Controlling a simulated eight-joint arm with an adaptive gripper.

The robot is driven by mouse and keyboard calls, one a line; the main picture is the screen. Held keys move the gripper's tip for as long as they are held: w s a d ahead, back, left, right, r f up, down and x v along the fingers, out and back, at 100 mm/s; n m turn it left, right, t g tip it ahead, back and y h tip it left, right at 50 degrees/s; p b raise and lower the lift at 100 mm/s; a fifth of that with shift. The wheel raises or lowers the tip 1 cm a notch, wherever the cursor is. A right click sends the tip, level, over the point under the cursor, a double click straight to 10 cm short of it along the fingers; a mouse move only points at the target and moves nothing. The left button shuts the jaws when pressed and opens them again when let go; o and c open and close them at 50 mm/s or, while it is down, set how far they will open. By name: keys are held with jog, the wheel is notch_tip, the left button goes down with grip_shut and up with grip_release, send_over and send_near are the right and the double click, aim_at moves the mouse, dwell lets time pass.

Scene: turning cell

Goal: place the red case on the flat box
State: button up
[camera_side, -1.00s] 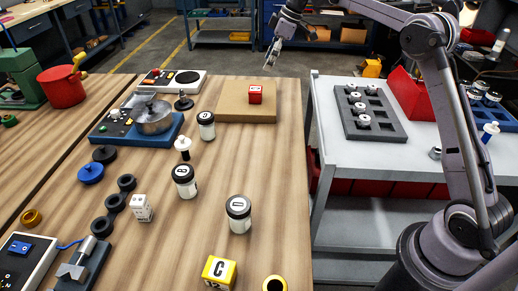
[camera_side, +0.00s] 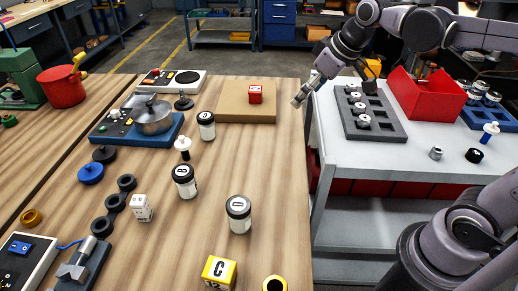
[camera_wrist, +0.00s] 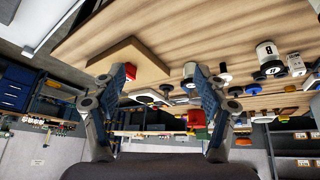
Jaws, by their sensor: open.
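The small red case (camera_side: 255,94) with a white label sits on the flat box (camera_side: 232,113), toward its right back part. The flat box is a low tan slab at the table's back right. In the wrist view the flat box (camera_wrist: 138,55) shows at upper left, and the red case (camera_wrist: 130,71) is partly covered by a finger. My gripper (camera_side: 306,93) is off the box's right side, above the gap between table and cart, apart from the case. In the wrist view its fingers (camera_wrist: 160,78) are spread with nothing between them.
The grey cart (camera_side: 415,160) at right carries a grey tray (camera_side: 382,130) and a red open bin (camera_side: 427,95). Bare wood lies in front of the box.

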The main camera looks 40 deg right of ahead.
jog(key=s+a+f+m+t, duration=0.1)
jog(key=s+f+m, duration=0.1)
jog(key=s+f, duration=0.5)
jog(key=s, duration=0.3)
jog(key=shift+s+a+f+h, duration=0.15)
jog(key=shift+f+h, duration=0.15)
jog(key=shift+f, duration=0.1)
